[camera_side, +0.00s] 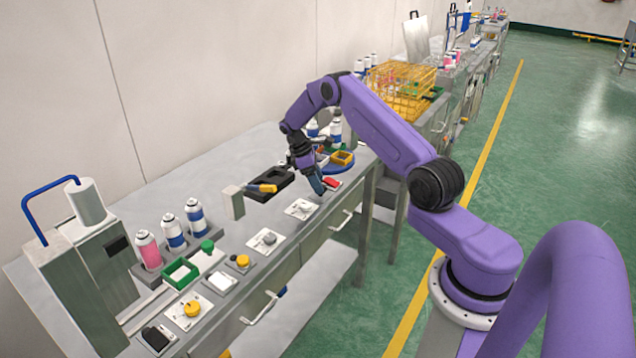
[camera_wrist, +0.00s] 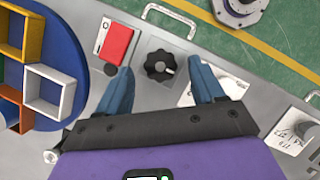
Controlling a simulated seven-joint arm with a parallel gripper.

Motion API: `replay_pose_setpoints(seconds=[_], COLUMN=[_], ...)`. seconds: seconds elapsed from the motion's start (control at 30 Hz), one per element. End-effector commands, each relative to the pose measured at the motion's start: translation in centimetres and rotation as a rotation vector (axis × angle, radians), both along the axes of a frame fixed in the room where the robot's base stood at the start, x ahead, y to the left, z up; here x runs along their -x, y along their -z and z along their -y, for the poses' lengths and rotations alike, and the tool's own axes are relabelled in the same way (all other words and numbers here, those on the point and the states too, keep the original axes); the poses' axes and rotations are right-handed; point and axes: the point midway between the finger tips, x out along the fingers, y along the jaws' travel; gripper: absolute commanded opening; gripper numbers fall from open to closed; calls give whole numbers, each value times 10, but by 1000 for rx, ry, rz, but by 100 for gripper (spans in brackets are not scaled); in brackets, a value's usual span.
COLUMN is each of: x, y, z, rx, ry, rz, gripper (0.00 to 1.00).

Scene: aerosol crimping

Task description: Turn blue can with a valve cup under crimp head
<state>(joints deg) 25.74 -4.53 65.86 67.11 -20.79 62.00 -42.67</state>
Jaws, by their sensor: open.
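My gripper (camera_side: 318,188) is at the far part of the bench, above its front strip. In the wrist view my gripper (camera_wrist: 159,72) has its blue fingers apart, with a black knob (camera_wrist: 160,65) between the tips and nothing held. Two white-and-blue cans (camera_side: 173,232) (camera_side: 195,216) stand upright in a grey rack with a pink can (camera_side: 149,250), far from my gripper. Whether any carries a valve cup is too small to tell. The crimping machine (camera_side: 88,265), with a white cylinder on top and a blue hose, stands at the left end.
A round blue turntable (camera_wrist: 75,60) with coloured boxes lies beside my gripper. A red switch (camera_wrist: 116,44) sits beside the knob. Panels with a grey knob (camera_side: 265,239) and yellow buttons (camera_side: 242,261) line the front edge. A black tray (camera_side: 268,186) lies behind them.

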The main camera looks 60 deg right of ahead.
Motion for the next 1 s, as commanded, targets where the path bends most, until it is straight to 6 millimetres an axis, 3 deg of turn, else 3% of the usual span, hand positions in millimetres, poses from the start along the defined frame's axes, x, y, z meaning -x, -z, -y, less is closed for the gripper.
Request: replay_pose_setpoints(seconds=[0.43, 0.47, 0.6, 0.63, 1.0], x=[4, 4, 4, 4, 3], y=[11, 11, 11, 11, 10], z=[2, 2, 2, 2, 3], rx=[0, 0, 0, 0, 0], ry=[-1, -1, -1, -1, 48], rz=[0, 0, 0, 0, 0], gripper=[68, 64, 19, 11, 12])
